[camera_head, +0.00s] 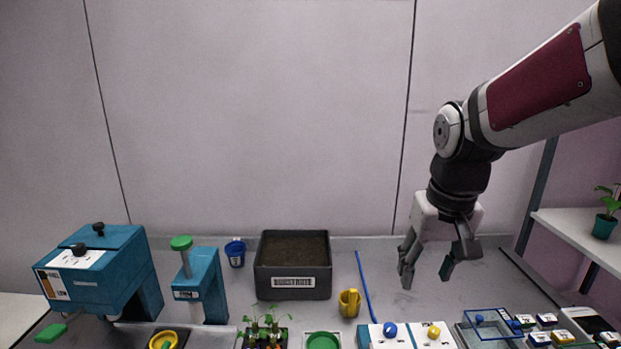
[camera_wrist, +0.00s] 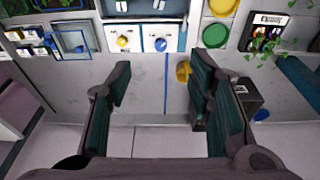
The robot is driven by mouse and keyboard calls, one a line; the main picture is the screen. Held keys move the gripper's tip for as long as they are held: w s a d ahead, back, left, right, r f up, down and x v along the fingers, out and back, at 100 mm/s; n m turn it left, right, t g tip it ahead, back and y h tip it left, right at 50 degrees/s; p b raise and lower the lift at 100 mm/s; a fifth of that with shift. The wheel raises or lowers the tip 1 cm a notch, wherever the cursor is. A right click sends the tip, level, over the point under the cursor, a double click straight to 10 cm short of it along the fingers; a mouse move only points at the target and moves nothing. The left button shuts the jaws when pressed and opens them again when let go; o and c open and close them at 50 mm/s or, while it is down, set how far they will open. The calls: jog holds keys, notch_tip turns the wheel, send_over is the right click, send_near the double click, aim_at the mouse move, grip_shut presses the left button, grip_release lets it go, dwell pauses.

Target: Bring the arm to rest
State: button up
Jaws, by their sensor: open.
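My gripper (camera_head: 427,275) hangs from my arm above the right part of the bench (camera_head: 400,305), fingers pointing down. Its two fingers are spread apart with nothing between them. In the wrist view, my gripper (camera_wrist: 160,90) is also open, with the grey bench top and a thin blue rod (camera_wrist: 165,80) showing between the fingers. The fingers look clear of the bench and of the things on it.
A black soil bin (camera_head: 292,282), yellow cup (camera_head: 349,303) and blue cup (camera_head: 235,252) stand left of my gripper. Teal machines (camera_head: 97,275) are at far left. A white knobbed box (camera_head: 405,338) and a blue-rimmed tray (camera_head: 490,338) lie in front. A shelf (camera_head: 580,232) is at right.

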jog(key=s+r+t, duration=0.1)
jog(key=s+r, duration=0.1)
jog(key=s, duration=0.6)
jog(key=s+r+t, duration=0.2)
jog(key=s, duration=0.7)
